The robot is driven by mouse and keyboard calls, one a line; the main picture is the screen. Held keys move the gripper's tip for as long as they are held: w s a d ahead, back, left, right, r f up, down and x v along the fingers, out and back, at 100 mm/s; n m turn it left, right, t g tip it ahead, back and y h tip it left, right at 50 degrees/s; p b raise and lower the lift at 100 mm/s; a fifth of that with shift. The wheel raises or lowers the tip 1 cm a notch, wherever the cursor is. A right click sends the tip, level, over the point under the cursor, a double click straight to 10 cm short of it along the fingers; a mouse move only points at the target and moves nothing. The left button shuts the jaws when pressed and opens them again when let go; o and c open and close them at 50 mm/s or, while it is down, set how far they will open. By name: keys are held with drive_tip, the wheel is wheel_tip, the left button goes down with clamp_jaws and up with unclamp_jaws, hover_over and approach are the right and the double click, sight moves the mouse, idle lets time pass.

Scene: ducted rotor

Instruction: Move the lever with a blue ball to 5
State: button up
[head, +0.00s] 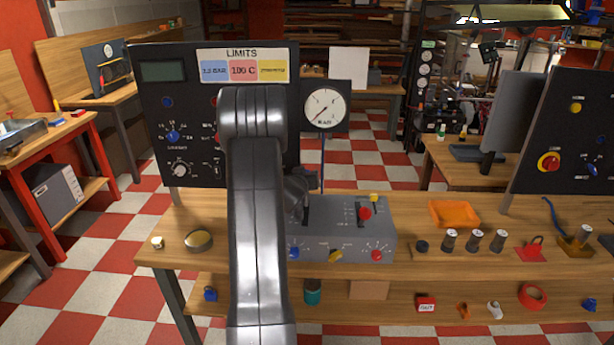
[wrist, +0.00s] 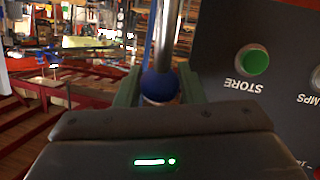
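The blue ball (wrist: 160,86) sits on a metal rod (wrist: 167,35) in the wrist view. The green fingers of my gripper (wrist: 160,92) are on both sides of the ball, with no clear gap, so it looks shut on it. In the head view my arm hides the blue ball and most of the gripper. The grey control box (head: 340,240) stands on the bench, with a dark slot on its left part, partly covered by my arm. A red knob (head: 365,213) sits at a scale on its right part. The number 5 and the lever's setting cannot be read.
A black panel (head: 150,120) with dials stands behind the box at left, and a round gauge (head: 325,108) behind it. An orange tray (head: 455,213) and several small weights lie on the bench (head: 420,262) at right. A green STORE button (wrist: 253,60) is close to the gripper.

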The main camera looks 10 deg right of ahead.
drive_tip(key=o, duration=0.3)
drive_tip(key=shift+a, duration=0.1)
drive_tip(key=b+v, duration=0.2)
drive_tip(key=v, duration=1.1)
drive_tip(key=shift+s+a, duration=0.1)
drive_tip(key=shift+s, duration=0.25)
drive_tip(key=shift+c, duration=0.3)
